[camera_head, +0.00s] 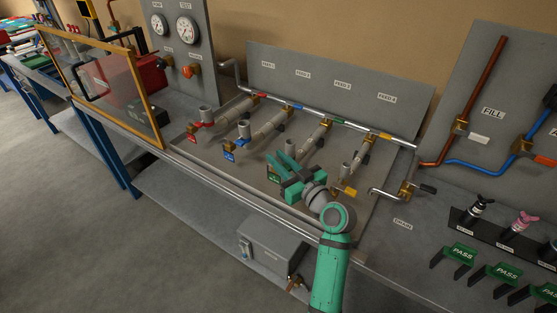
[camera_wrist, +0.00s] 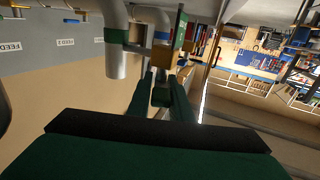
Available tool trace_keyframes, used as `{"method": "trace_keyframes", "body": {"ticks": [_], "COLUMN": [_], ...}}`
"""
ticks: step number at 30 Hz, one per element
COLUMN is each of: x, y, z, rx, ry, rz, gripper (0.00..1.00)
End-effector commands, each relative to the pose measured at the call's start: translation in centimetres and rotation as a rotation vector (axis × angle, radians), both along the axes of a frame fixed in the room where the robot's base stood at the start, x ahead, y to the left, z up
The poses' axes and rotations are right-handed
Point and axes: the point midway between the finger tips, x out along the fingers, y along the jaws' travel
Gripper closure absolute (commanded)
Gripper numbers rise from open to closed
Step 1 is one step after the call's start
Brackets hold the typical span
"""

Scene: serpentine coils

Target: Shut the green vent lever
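The third valve in the row carries a green tag (camera_head: 273,176); its pipe has a green band. My gripper (camera_head: 279,158) is over this valve in the head view, and its arm covers much of the valve. The green lever cannot be told apart from my green fingers there. In the wrist view, which looks upside down, the brass valve body (camera_wrist: 184,52) and a green tag (camera_wrist: 181,27) are just ahead of my fingers (camera_wrist: 161,88). The fingers stand apart. A small dark green piece (camera_wrist: 161,98) shows between them; I cannot tell whether it is the lever.
The red lever (camera_head: 203,124) and blue lever (camera_head: 243,140) are to the left on neighbouring pipes. A yellow lever (camera_head: 349,191) is close on the right. A steel rail (camera_head: 245,196) runs along the bench front. Feed pipes rise close around my gripper.

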Motion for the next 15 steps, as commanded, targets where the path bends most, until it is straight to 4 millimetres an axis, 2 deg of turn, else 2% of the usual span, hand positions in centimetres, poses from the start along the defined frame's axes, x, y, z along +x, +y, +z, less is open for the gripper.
{"method": "trace_keyframes", "body": {"ticks": [1, 2, 11, 15], "x": [0.0, 0.0, 0.0, 0.0], "y": [0.0, 0.0, 0.0, 0.1], "z": [0.0, 0.0, 0.1, 1.1], "rx": [0.000, 0.000, 0.000, -0.002], "ry": [0.000, 0.000, 0.000, -0.001], "rz": [0.000, 0.000, 0.001, 0.001], "gripper": [0.69, 0.64, 0.64, 0.64]}}
